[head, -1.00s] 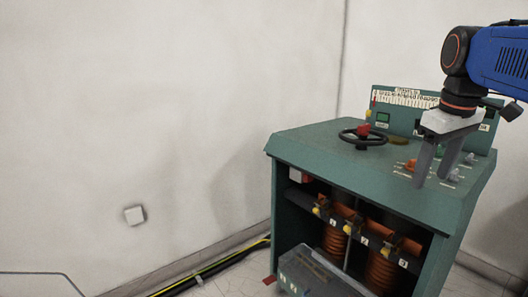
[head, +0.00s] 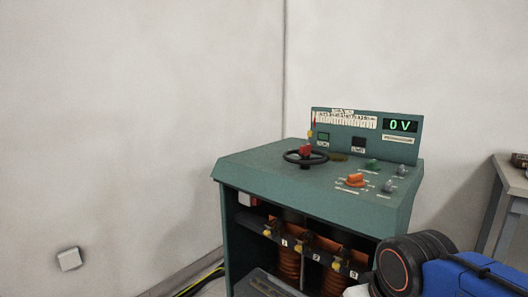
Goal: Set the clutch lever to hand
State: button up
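The green transformer cabinet (head: 235,168) stands against the wall. Its top holds a black handwheel (head: 321,158) with a red hub, an orange handle (head: 354,180), a green knob (head: 372,164) and grey knobs (head: 390,186). A small red and yellow lever (head: 311,132) stands by the upright back panel. The labels are too small to read, so I cannot tell which of these is the clutch lever or its setting. My arm is low at the bottom right, in front of the cabinet. My gripper's fingers are out of the picture.
The back panel has a display (head: 401,125) reading 0 V. Orange coils (head: 288,264) sit in the open bay below. A grey table (head: 509,189) stands at the right edge. The space above the cabinet top is clear.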

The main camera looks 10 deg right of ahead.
aim_at(309, 133)
jog(key=l+u, duration=0.4)
jog(key=l, duration=1.3)
jog(key=i+l+u, duration=0.1)
jog(key=l, duration=0.45)
jog(key=i+l+u, duration=0.15)
jog(key=l, duration=0.45)
jog(key=i+l+u, duration=0.1)
jog(key=l, duration=0.45)
jog(key=k+j+z, duration=0.2)
jog(key=k+j, duration=0.25)
jog(key=i+l+u, duration=0.1)
jog(key=i+l, duration=0.15)
